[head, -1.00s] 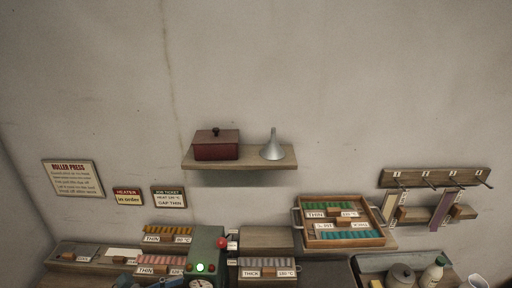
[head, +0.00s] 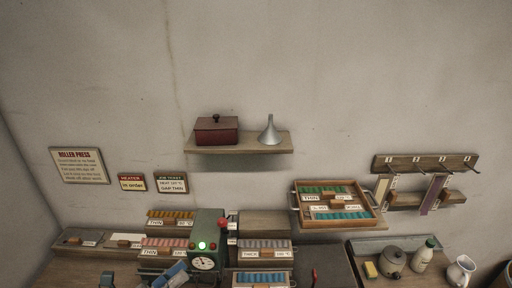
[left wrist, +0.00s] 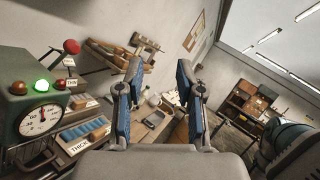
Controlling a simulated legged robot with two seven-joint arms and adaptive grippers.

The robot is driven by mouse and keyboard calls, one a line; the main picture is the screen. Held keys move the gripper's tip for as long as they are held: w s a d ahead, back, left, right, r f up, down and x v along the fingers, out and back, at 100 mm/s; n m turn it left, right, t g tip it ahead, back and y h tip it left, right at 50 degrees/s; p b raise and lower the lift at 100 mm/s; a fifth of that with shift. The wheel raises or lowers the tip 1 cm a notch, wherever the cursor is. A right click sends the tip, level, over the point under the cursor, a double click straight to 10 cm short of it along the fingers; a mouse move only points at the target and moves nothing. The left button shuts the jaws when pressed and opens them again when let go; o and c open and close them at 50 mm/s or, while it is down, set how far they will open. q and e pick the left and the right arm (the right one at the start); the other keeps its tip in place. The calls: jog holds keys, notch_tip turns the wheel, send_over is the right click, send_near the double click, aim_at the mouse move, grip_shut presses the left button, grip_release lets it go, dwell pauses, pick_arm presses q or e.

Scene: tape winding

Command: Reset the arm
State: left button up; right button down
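My left gripper (left wrist: 160,82) is open and empty in the left wrist view, with its two blue-padded fingers apart. In the head view, part of it (head: 176,273) shows at the bottom edge, in front of the green press. The green press (head: 209,250) has a round dial and a lit green lamp. In the left wrist view the press (left wrist: 35,110) is at the left, beside the gripper and apart from it. Its red ball knob (left wrist: 71,46) shows there too. My right gripper is not in view.
Racks of coloured strips, such as the blue rack (head: 262,279), stand around the press. A wooden tray (head: 374,222) is to the right. A shelf (head: 240,148) holds a red box and a funnel. A hook rail (head: 425,163) and jars stand far right. The upper wall is bare.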

pick_arm(q)
jog(key=w+a+f+n+t+y, duration=0.2)
jog(key=a+f+n+t+y, duration=0.35)
jog(key=n+y, duration=0.65)
jog(key=w+a+f+n+t+y, duration=0.35)
jog(key=a+n+y, duration=0.3)
jog(key=n, duration=0.95)
jog(key=s+a+f+n+g+y, duration=0.1)
jog(key=s+f+n+g+y, duration=0.15)
jog(key=f, duration=0.45)
jog(key=s+a+f+n+g+y, duration=0.1)
jog(key=f+n+g, duration=0.3)
jog(key=f, duration=0.4)
jog(key=s+d+f+n+g+h, duration=0.2)
jog(key=s+d+f+g, duration=0.35)
jog(key=s+f, duration=0.4)
jog(key=s+d+f+n+g+h, duration=0.25)
jog(key=s+d+f+g, duration=0.35)
jog(key=s+f, duration=0.4)
notch_tip(320, 180, down, 26)
jog(key=s+a+g, duration=0.1)
jog(key=g, duration=0.1)
jog(key=s+a+f+g, duration=0.1)
jog(key=s+a+f, duration=0.2)
jog(key=s+f, duration=1.2)
jog(key=s, duration=0.3)
jog(key=shift+f+y, duration=0.35)
jog(key=shift+f, duration=0.05)
